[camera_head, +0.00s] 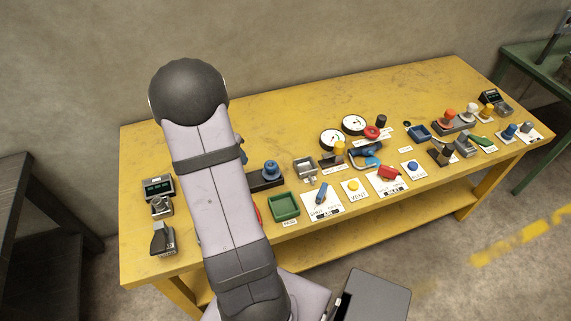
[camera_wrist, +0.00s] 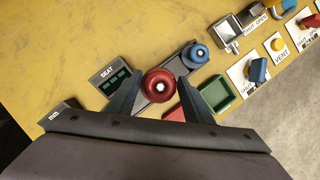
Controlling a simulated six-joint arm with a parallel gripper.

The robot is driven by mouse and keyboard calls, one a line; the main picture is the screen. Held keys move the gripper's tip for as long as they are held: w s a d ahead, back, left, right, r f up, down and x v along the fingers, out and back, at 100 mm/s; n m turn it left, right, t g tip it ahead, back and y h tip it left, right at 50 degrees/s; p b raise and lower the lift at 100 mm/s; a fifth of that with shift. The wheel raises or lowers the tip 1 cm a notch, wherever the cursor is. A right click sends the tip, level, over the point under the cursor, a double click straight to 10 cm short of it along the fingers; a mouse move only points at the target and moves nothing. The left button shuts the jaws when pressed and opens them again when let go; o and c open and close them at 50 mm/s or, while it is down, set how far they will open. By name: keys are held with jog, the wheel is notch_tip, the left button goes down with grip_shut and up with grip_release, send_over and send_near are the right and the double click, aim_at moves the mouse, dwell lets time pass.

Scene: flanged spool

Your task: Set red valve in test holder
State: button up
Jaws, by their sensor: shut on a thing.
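The red valve (camera_wrist: 158,86), round with a pale centre, is in the wrist view between the two fingers of my gripper (camera_wrist: 159,84). The gripper is shut on it. A dark block that looks like the test holder (camera_wrist: 176,68) lies beyond the valve and carries a blue valve (camera_wrist: 196,54) at its right end. The near end of the block is hidden behind the red valve. I cannot tell whether the red valve is above the block or in it. In the head view, part of the dark block (camera_head: 265,182) shows; my arm hides the gripper and the red valve.
A SEAT display (camera_wrist: 112,80) stands close left of the gripper. A red tray (camera_wrist: 175,114) and a green tray (camera_wrist: 215,94) lie at the right. Gauges, valves and labelled switches crowd the right of the yellow bench (camera_head: 200,262). The bench's back left is clear.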

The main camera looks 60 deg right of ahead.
jog(key=s+d, duration=0.4)
jog(key=d, duration=0.1)
jog(key=s+d, duration=0.2)
jog(key=d, duration=0.1)
jog(key=shift+s+d+r+p, duration=0.2)
jog(key=shift+s+d+p, duration=0.05)
jog(key=shift+p, duration=0.15)
jog(key=s+d, duration=0.9)
jog(key=s, duration=0.2)
jog(key=shift+w+a+f+p, duration=0.15)
jog(key=shift+f+p, duration=0.45)
jog(key=shift+f, duration=1.85)
jog(key=shift+w+a+f+p, duration=0.1)
jog(key=shift+f+p, duration=0.45)
jog(key=shift+f, duration=1.85)
jog(key=shift+f, duration=0.3)
jog(key=o, duration=1.3)
jog(key=shift+o, duration=0.4)
jog(key=shift+a, duration=0.1)
